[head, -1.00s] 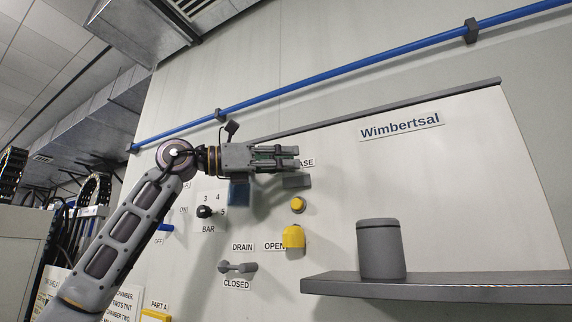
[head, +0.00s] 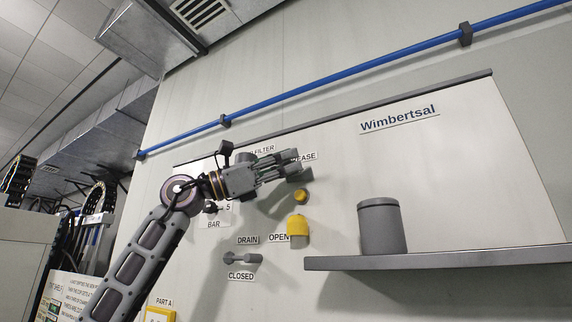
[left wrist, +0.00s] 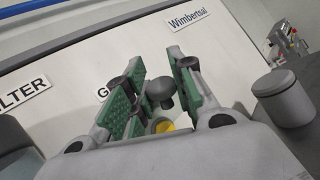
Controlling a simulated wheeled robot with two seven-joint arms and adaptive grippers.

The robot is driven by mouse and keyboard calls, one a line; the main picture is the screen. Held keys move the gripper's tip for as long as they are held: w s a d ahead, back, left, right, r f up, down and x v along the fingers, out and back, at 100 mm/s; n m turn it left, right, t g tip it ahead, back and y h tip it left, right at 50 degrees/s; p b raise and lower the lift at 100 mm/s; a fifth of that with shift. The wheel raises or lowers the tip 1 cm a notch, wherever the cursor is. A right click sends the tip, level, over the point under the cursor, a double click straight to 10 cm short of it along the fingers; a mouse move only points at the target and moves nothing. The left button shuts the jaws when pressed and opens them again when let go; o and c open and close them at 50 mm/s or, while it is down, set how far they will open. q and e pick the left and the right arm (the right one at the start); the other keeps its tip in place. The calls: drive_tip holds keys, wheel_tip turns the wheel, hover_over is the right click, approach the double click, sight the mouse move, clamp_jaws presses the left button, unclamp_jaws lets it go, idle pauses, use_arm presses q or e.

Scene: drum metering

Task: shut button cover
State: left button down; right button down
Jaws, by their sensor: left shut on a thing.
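My left gripper (head: 290,171) reaches in from the left to the wall panel. It is shut on a dark grey part (left wrist: 160,88), which shows between its green-padded fingers in the left wrist view. This looks like the button cover (head: 303,176), just above the round yellow button (head: 301,196). The fingers hide much of the cover in the head view. The yellow button (left wrist: 163,126) is uncovered and partly visible beyond the fingers in the left wrist view. My right gripper cannot be made out.
A grey drain handle (head: 242,258) is at the lower left. A grey shelf (head: 440,259) with a grey lidded canister (head: 382,229) juts out at the right.

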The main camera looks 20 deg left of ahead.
use_arm(q)
drive_tip(key=c, duration=1.2)
unclamp_jaws()
drive_tip(key=shift+c, duration=0.2)
drive_tip(key=v, duration=1.2)
